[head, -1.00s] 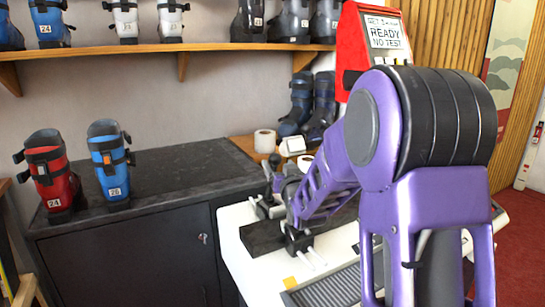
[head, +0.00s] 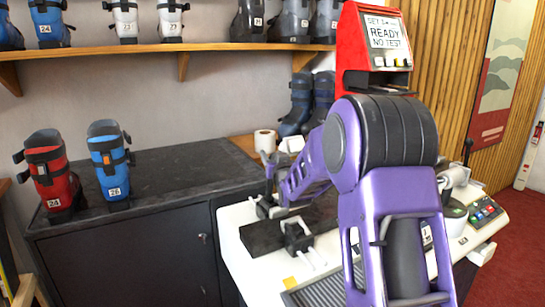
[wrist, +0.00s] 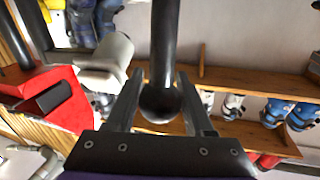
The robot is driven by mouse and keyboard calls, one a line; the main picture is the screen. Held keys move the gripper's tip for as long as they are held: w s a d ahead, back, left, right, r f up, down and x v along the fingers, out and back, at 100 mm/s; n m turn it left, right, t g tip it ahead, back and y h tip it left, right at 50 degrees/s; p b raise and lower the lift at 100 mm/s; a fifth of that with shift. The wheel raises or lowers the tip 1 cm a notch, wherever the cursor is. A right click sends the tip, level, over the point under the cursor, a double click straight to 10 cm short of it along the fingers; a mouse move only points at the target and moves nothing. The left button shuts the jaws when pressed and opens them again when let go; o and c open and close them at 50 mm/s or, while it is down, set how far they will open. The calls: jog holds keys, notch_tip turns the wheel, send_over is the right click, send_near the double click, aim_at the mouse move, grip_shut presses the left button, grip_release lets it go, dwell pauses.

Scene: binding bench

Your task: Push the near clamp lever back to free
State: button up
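In the wrist view my gripper (wrist: 160,100) has one finger on each side of a black ball knob at the end of a dark lever (wrist: 163,45). The fingers sit close against both sides of the knob, with no clear gap. In the head view my purple forearm hides the gripper and most of this lever. The near clamp (head: 298,236), a dark block with white rods, sits at the front of a dark bar on the white bench (head: 238,265). Another clamp (head: 268,205) stands farther back.
A red machine (head: 372,45) with a READY sign stands behind the bench. A white roll (head: 265,141) and dark boots (head: 300,105) are near its back edge. A knobbed control box (head: 485,212) is at right. The dark cabinet top (head: 165,170) at left has free room.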

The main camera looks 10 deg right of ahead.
grip_shut()
dwell(1.1)
